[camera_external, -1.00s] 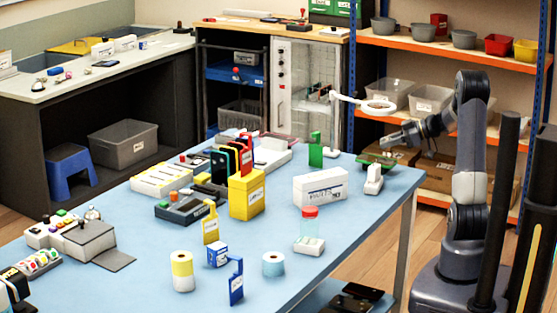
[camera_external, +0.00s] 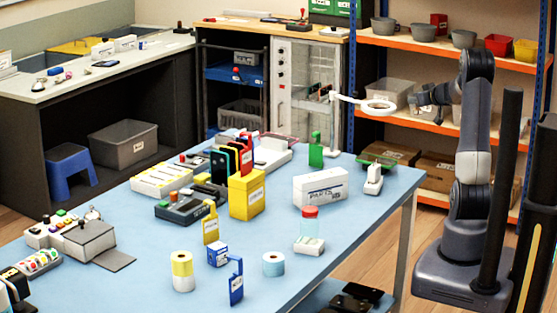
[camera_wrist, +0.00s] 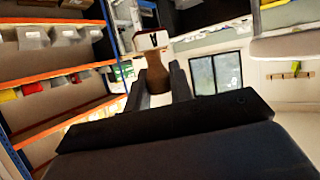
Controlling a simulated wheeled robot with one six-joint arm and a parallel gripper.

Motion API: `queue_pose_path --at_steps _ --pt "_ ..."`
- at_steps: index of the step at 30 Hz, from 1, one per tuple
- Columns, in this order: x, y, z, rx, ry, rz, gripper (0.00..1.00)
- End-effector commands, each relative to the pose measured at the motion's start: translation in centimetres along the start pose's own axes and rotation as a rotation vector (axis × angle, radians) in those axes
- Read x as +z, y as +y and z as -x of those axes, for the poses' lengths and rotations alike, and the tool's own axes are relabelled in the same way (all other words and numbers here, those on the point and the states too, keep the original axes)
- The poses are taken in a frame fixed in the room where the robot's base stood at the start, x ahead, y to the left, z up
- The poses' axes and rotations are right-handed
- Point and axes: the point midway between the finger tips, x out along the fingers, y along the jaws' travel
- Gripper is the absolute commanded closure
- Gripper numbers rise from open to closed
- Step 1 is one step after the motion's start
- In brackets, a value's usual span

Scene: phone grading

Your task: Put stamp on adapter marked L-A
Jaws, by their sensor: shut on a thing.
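In the wrist view my gripper (camera_wrist: 160,82) is shut on a stamp (camera_wrist: 153,66) with a brown handle and a pale block bearing a dark mark at its far end. In the external view my gripper (camera_external: 418,98) is raised at the right, beyond the table and in front of the shelving; the stamp is too small to make out there. No adapter marked L-A can be picked out for sure. Small white devices stand on the blue table, one at its right end (camera_external: 373,181) and one by a red-lidded jar (camera_external: 310,246); their markings are unreadable.
The blue table (camera_external: 345,235) holds a white parts box (camera_external: 320,188), a yellow box (camera_external: 246,195), colored stands and tape rolls. A ring lamp (camera_external: 378,107) reaches out close to my gripper. Shelving (camera_external: 420,120) with bins stands behind. The table's front right is fairly clear.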

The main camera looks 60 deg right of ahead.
Motion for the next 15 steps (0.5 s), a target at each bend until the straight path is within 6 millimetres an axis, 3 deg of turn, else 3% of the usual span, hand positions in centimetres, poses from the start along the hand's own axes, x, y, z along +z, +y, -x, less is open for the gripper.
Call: queue_pose_path --at_steps 8,15 --pt "-1.3 2.5 1.0 0.123 -0.005 -0.049 1.0" --pt "-3.1 -0.5 0.0 0.055 -0.003 -0.022 1.0"
